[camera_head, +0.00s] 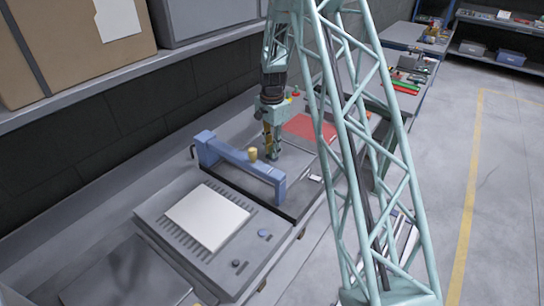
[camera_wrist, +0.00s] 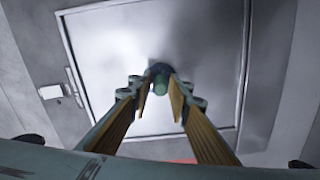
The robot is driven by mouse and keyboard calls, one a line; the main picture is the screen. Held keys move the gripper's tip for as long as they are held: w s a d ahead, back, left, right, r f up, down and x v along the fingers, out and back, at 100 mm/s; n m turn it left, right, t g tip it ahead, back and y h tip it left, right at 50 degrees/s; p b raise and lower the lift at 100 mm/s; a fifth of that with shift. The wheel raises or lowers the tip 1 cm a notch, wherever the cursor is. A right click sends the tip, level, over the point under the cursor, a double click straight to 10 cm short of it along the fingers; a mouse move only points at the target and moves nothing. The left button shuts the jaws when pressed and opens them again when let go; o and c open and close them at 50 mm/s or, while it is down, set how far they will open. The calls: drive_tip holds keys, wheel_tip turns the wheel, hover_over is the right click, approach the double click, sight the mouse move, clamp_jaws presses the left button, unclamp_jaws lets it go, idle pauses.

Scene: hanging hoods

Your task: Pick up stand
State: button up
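My gripper (camera_head: 270,146) points down over the dark bench area behind a blue bridge-shaped frame (camera_head: 238,163). In the wrist view, its two yellow-padded fingers (camera_wrist: 160,88) stand apart on either side of a small upright thing (camera_wrist: 160,84) with a dark round top and a greenish body. This thing lies at the fingertips, over a grey plate (camera_wrist: 205,40). I cannot tell whether the fingers touch it, or whether it is the stand. Its lower part is hidden in the head view. A small yellow knob (camera_head: 252,154) stands by the blue frame.
In front is a grey unit with a pale plate (camera_head: 207,217). A red panel (camera_head: 309,128) lies just beyond my gripper. A shelf with a cardboard box (camera_head: 75,45) overhangs the bench at left. Benches with tools (camera_head: 408,75) stand farther back. The floor at right is clear.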

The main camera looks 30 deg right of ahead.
clamp_jaws()
drive_tip(key=shift+r, duration=0.1)
drive_tip(key=shift+r, duration=1.65)
drive_tip(key=s+a+r, duration=0.1)
drive_tip(key=s+a, duration=0.1)
drive_tip(key=s, duration=1.3)
drive_tip(key=shift+s+a+r+p, duration=0.25)
drive_tip(key=shift+s+a+p, duration=0.05)
drive_tip(key=shift+s, duration=0.1)
